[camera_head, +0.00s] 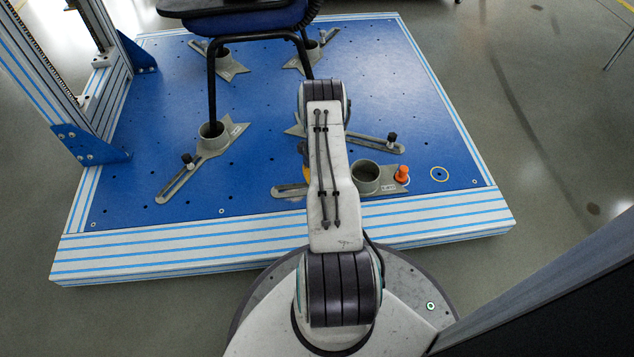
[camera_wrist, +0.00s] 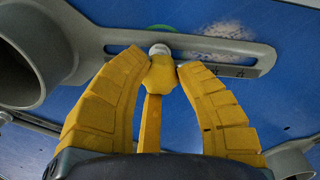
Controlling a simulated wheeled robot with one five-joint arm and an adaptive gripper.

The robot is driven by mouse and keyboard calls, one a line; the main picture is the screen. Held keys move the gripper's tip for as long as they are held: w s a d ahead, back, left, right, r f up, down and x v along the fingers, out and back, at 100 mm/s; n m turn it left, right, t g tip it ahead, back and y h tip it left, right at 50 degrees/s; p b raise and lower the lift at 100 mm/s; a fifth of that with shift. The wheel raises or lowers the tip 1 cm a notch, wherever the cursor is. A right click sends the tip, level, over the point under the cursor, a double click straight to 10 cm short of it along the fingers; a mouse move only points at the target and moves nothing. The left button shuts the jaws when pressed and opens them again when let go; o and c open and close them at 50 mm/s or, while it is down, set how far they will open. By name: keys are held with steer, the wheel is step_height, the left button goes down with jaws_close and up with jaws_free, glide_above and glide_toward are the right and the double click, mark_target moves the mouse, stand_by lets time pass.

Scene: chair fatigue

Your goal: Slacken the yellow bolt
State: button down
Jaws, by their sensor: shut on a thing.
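The yellow bolt (camera_wrist: 160,74) stands in the middle of the wrist view, at the slot of a grey clamp plate (camera_wrist: 245,50). A pale round end of it shows at the slot. My gripper (camera_wrist: 162,61) has yellow ribbed fingers on either side of the bolt and is shut on it, near the fingertips. A narrow yellow piece runs below the bolt head; I cannot tell whether it is bolt or finger. In the head view the same plate appears to be the front right one (camera_head: 290,191). My arm hides the bolt there, and only a bit of yellow shows beside it.
A grey cup (camera_head: 366,178) and an orange bolt (camera_head: 402,174) stand right of my arm. Black bolts sit on other clamp plates (camera_head: 188,160) (camera_head: 391,138). A chair (camera_head: 255,20) stands at the back of the blue platform (camera_head: 260,120). A frame post (camera_head: 75,60) rises at left.

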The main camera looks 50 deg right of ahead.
steer(key=shift+f, duration=0.1)
steer(key=shift+n, duration=2)
steer(key=shift+a, duration=0.1)
steer(key=c, duration=0.8)
jaws_free()
steer(key=shift+c, duration=0.2)
steer(key=m, duration=0.3)
steer(key=shift+m, duration=0.4)
